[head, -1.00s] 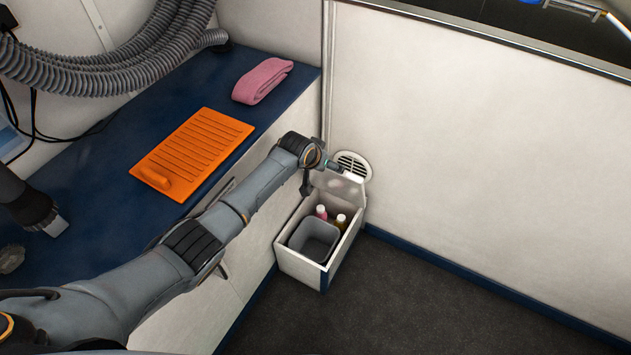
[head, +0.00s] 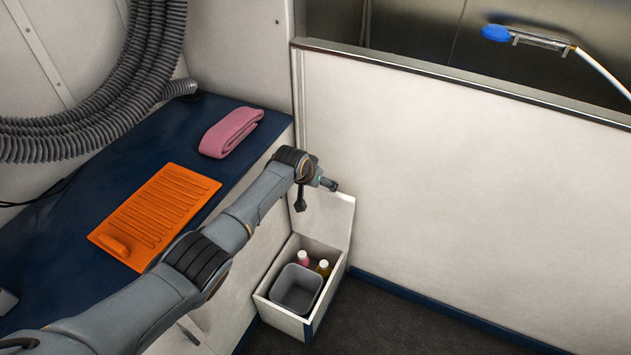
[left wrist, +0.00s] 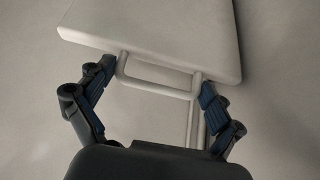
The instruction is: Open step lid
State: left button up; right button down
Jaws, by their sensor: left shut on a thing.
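The step box (head: 280,317) stands on the floor against the counter side, at the foot of the white wall. Its white lid (head: 332,217) is raised and stands roughly upright at the box's back edge. Inside are a grey bin (head: 297,289), a pink bottle (head: 304,258) and a yellowish bottle (head: 323,268). My left gripper (head: 331,185) is at the lid's top edge. In the left wrist view, its fingers (left wrist: 160,80) are shut on the lid's pale bar handle (left wrist: 155,87), below the lid (left wrist: 170,25). My right gripper is not in view.
A grey hose (head: 150,70) hangs above. A white partition (head: 480,190) stands behind the box. Dark floor (head: 390,325) is clear at right.

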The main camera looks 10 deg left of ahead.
pick_arm(q)
jog(key=shift+d+r, duration=0.2)
jog(key=shift+d, duration=0.15)
jog(key=o, duration=1.4)
jog(key=shift+c, duration=0.2)
jog(key=v, duration=1.2)
jog(key=shift+a, duration=0.15)
jog(key=shift+f, duration=0.1)
